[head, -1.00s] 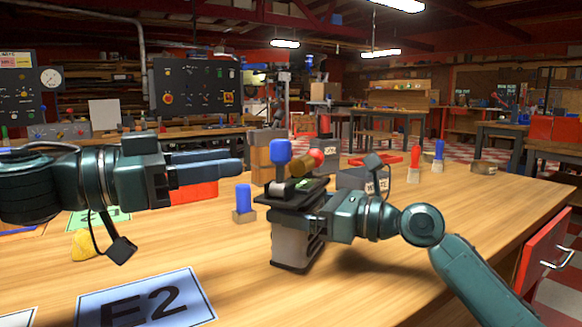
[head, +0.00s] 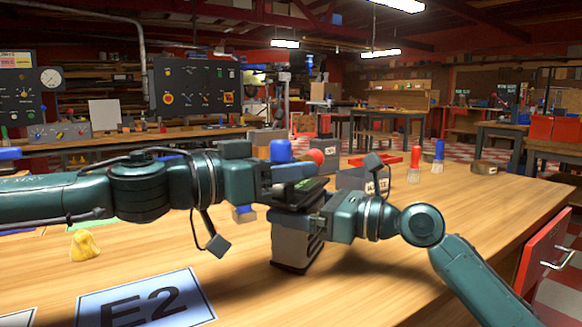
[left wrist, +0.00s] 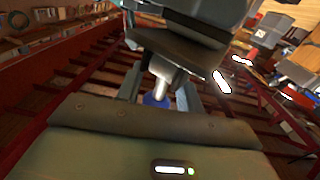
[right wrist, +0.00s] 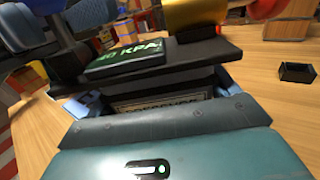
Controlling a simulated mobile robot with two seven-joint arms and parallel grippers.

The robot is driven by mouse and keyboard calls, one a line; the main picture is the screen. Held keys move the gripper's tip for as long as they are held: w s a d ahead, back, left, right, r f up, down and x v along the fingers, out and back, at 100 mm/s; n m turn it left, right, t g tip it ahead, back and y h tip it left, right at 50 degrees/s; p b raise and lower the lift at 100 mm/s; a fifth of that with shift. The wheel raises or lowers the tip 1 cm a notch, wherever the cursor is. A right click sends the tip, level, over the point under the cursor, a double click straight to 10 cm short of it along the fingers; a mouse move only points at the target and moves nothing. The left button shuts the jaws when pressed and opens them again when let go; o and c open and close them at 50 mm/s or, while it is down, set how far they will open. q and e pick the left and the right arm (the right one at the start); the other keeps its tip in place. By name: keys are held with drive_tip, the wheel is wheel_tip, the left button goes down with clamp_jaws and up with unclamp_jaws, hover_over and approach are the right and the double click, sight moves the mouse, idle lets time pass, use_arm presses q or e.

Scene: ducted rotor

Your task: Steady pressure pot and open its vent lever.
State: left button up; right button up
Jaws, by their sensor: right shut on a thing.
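The pressure pot (head: 296,248) stands on the bench, a grey body under a black top plate. A "KPA" label (right wrist: 125,55), a brass cylinder (right wrist: 193,15) and a red ball knob (head: 315,156) are on top. A blue knob (head: 281,150) stands up there too. My right gripper (right wrist: 160,97) is shut on the pot's body below the plate. My left gripper (head: 272,180) is at the pot's top, beside the blue knob. In the left wrist view its fingers are apart, with a grey post (left wrist: 182,95) and blue part (left wrist: 156,101) between or beyond them. Contact cannot be told.
A card marked E2 (head: 145,303) and a yellow lump (head: 84,246) lie at the left front. A dark labelled box (head: 362,180) stands behind my right wrist. A red-handled brush (head: 415,160) and a blue-handled one (head: 438,153) stand farther back.

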use_arm(q)
drive_tip(key=shift+w+d, duration=0.15)
drive_tip(key=shift+d, duration=0.05)
clamp_jaws()
idle(0.3)
